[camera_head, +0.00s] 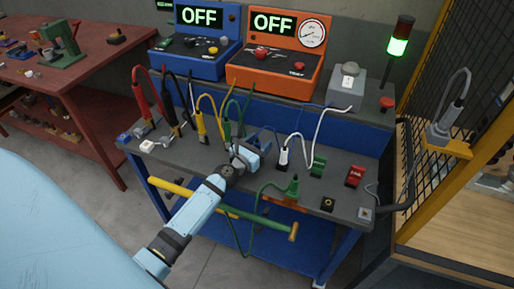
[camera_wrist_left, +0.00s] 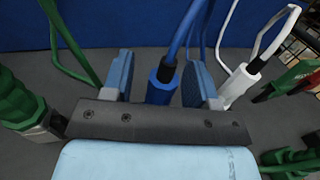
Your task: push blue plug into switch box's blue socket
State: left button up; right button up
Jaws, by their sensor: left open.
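My left gripper (camera_head: 245,157) is low over the workbench in the head view, its jaws open. In the left wrist view the blue plug (camera_wrist_left: 161,87) stands between the two spread fingers of the gripper (camera_wrist_left: 159,72), with a gap on each side. Its blue cable rises up and away. The plug's lower end is hidden behind the gripper's dark crossbar. A grey box with a white plate (camera_head: 347,84) and a blue box with an OFF display (camera_head: 205,42) stand at the back; I cannot tell which is the switch box, and no blue socket shows clearly.
A white plug (camera_wrist_left: 238,84) stands close to the right finger, and a green plug (camera_wrist_left: 22,108) is to the left. Yellow, red and black cables crowd the left of the bench. A red block (camera_head: 355,176) and an orange OFF box (camera_head: 272,50) are farther right and back.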

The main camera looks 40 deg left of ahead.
pick_arm(q)
jog(key=shift+w, duration=0.4)
grip_shut()
jog(key=shift+r, duration=0.15)
pick_arm(e)
jog(key=shift+r, duration=0.15)
pick_arm(q)
jog(key=shift+r+p, duration=0.35)
jog(key=shift+p, duration=0.1)
notch_tip(320, 180, up, 17)
jog(key=p, duration=1.7)
pick_arm(e)
notch_tip(320, 180, up, 16)
jog(key=s+d, duration=0.1)
jog(key=shift+d+f, duration=0.2)
jog(key=shift+d, duration=0.05)
